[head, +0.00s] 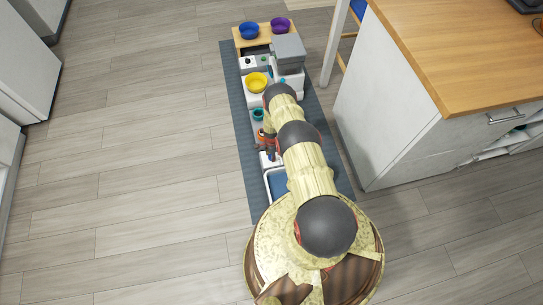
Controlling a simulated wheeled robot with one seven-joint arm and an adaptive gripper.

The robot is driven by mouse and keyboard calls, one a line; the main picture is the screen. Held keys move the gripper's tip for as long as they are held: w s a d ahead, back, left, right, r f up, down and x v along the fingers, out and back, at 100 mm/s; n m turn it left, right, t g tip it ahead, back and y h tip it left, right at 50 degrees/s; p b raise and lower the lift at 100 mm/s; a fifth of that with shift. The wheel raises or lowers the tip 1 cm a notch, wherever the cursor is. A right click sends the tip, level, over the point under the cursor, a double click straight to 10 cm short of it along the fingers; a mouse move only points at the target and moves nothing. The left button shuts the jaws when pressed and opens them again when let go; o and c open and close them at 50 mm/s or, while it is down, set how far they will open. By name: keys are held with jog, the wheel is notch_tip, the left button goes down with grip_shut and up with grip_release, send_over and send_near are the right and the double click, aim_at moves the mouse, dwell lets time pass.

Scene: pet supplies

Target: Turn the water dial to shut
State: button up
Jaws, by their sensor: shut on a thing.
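My gripper (269,153) is small and dark in the head view, at the far end of my pale yellow arm. It points down over a small white block (265,164) at the near end of the row on the mat. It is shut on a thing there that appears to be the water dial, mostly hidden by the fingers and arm. The dial's angle cannot be made out. A tray with a white rim and blue inside (277,184) lies just in front of the block, partly behind my arm.
An orange cup (261,136) stands close beside my gripper, with a teal cup (257,114) behind it. Farther back are a yellow bowl (256,82), a grey box (288,48), and blue (249,30) and purple (280,25) bowls. A wood-topped cabinet (400,120) stands right; floor is clear left.

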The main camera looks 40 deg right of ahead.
jog(key=n, duration=0.3)
jog(key=shift+n, duration=0.3)
jog(key=n, duration=0.8)
jog(key=shift+n, duration=2.1)
jog(key=shift+o, duration=0.2)
jog(key=shift+n, duration=0.3)
jog(key=o, duration=1.1)
jog(key=shift+r, duration=0.1)
notch_tip(320, 180, up, 12)
jog(key=shift+f, duration=0.15)
